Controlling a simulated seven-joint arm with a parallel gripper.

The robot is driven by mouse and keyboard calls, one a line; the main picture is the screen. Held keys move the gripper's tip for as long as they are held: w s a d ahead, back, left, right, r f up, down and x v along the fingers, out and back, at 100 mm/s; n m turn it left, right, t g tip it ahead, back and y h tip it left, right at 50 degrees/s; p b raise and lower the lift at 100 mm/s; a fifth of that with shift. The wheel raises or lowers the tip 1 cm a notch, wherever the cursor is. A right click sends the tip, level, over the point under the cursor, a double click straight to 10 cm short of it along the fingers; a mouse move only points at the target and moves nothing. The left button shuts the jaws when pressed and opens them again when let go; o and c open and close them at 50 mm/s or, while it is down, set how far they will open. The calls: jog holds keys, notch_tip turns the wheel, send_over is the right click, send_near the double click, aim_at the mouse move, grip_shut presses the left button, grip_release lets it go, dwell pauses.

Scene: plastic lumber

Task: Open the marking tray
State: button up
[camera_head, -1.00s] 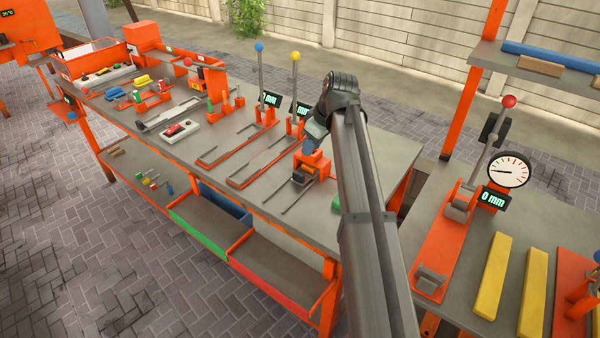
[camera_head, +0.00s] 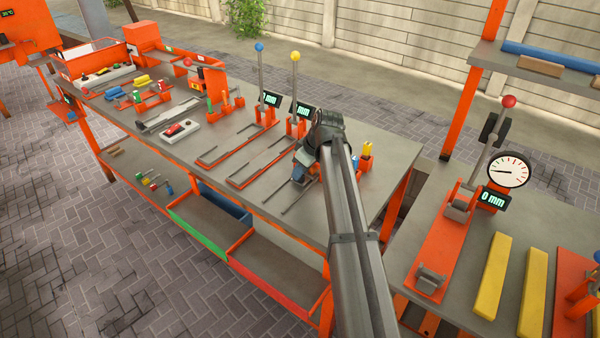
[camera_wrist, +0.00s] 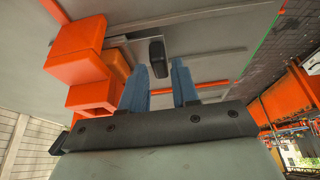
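My gripper (camera_wrist: 160,74) has two blue fingers, apart, with nothing visible between them. A small dark knob or handle (camera_wrist: 157,50) lies just beyond the fingertips, in line with the gap. Grey rails (camera_wrist: 208,52) run along the grey surface beside it, and orange blocks (camera_wrist: 84,58) stand left of the fingers. In the head view my gripper (camera_head: 301,172) is low over the right part of the workbench, at the end of two thin rails, and hides the orange block there. I cannot tell for certain which part is the marking tray; the knob may belong to it.
Two levers, with a blue ball (camera_head: 259,47) and a yellow ball (camera_head: 295,56), stand left of my gripper. An orange holder (camera_head: 365,163) with yellow and blue pieces is right of it. Green (camera_head: 197,236) and red (camera_head: 268,287) bin fronts are below the bench.

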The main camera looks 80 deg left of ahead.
jog(key=shift+x, duration=0.9)
jog(key=shift+c, duration=0.4)
grip_shut()
